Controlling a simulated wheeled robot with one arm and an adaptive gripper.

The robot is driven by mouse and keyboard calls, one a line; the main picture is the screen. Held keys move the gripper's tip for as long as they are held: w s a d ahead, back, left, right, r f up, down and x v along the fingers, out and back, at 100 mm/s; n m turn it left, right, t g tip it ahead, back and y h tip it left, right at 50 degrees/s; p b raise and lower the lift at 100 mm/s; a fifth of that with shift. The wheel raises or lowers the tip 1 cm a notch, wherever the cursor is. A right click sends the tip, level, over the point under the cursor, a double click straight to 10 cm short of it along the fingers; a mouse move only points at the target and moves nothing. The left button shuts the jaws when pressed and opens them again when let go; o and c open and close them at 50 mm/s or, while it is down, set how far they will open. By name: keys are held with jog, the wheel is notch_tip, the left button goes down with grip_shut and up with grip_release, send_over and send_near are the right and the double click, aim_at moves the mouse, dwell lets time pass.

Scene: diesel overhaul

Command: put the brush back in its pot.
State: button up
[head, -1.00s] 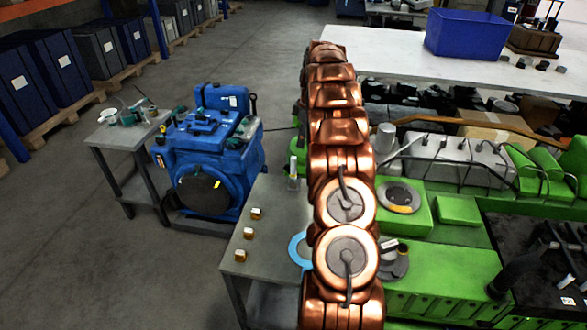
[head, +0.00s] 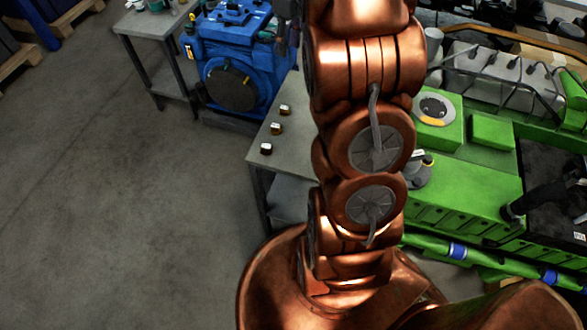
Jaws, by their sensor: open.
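I cannot see the brush or its pot in the current head view. My copper-coloured arm runs up the middle of the picture and covers much of the grey bench (head: 258,175). My gripper is not in view, as the arm leaves the picture at the top edge.
Several small blocks (head: 277,128) stand on the bench's left part. A blue machine (head: 237,60) stands behind, near a grey table (head: 150,25). Green engine parts (head: 465,190) fill the right side. The concrete floor (head: 120,190) at left is clear.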

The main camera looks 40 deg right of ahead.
jog(key=s+a+r+m, duration=0.1)
jog(key=s+a+r, duration=0.1)
jog(key=s+a, duration=0.7)
jog(key=s+a+f+m, duration=0.1)
jog(key=s+a, duration=0.3)
jog(key=s, duration=0.3)
jog(key=s+a+f+g, duration=0.1)
jog(key=s+a, duration=0.3)
jog(key=s, duration=0.3)
jog(key=s+a+f+m+h, duration=0.1)
jog(key=s+a+f, duration=0.1)
jog(key=s+a, duration=0.3)
jog(key=s, duration=0.3)
jog(key=shift+m+g, duration=0.3)
jog(key=shift+g, duration=0.1)
jog(key=shift+d+f, duration=0.1)
